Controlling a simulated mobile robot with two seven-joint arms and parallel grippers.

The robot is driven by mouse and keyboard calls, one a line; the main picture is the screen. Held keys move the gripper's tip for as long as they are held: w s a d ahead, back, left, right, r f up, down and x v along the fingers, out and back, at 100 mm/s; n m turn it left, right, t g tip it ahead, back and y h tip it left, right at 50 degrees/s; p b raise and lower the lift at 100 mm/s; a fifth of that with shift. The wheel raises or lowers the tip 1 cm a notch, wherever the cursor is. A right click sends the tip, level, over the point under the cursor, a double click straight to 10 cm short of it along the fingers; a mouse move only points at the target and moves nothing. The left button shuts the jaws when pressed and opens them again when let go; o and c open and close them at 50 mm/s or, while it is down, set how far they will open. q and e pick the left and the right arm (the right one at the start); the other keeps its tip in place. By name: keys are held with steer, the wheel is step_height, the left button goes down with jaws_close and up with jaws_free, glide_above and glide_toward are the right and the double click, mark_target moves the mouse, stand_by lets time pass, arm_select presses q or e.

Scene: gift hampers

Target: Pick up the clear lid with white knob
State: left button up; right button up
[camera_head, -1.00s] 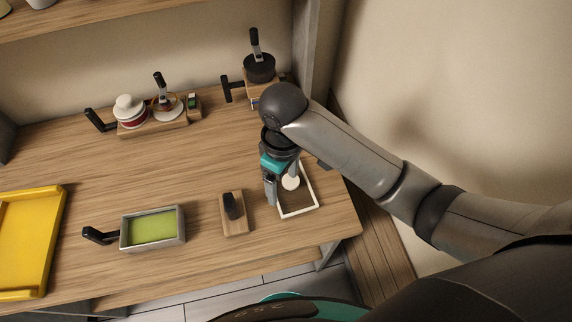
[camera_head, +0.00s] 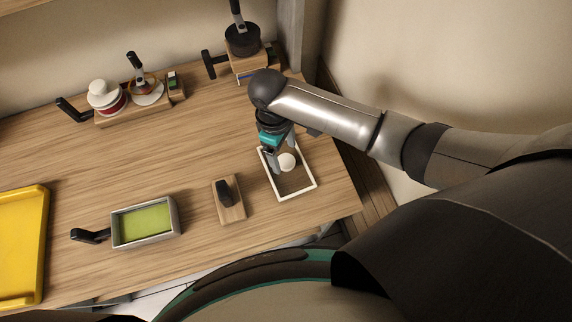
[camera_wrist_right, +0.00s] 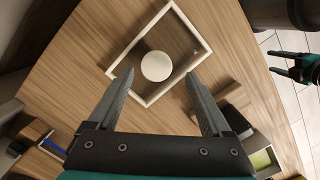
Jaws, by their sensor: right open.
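The clear lid (camera_head: 291,181) lies flat near the table's right end. It has a white rectangular rim and a round white knob (camera_head: 287,162). In the right wrist view the lid's rim (camera_wrist_right: 178,96) and knob (camera_wrist_right: 156,66) show fully except behind the fingertips. My right gripper (camera_head: 281,160) is over the lid's upper left part, beside the knob. In its wrist view its fingers (camera_wrist_right: 160,74) are open, one on either side of the knob, with nothing between them. My left gripper (camera_wrist_right: 288,64) shows at the wrist view's right edge, its fingers apart, away from the lid.
A wooden block with a black handle (camera_head: 228,200) lies just left of the lid. Farther left are a grey box with green contents (camera_head: 145,222) and a yellow tray (camera_head: 22,245). Wooden holders with jars stand behind. The table's front edge is close to the lid.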

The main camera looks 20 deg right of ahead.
mark_target(286, 161)
steer(key=shift+w+d+f+b, duration=0.1)
steer(key=shift+d+f+b, duration=0.1)
steer(key=shift+f, duration=1.1)
steer(key=shift+d+f+b, duration=0.1)
steer(key=shift+f+b, duration=0.05)
steer(key=shift+f, duration=1.15)
steer(key=shift+c, duration=0.3)
steer(key=c, duration=1.2)
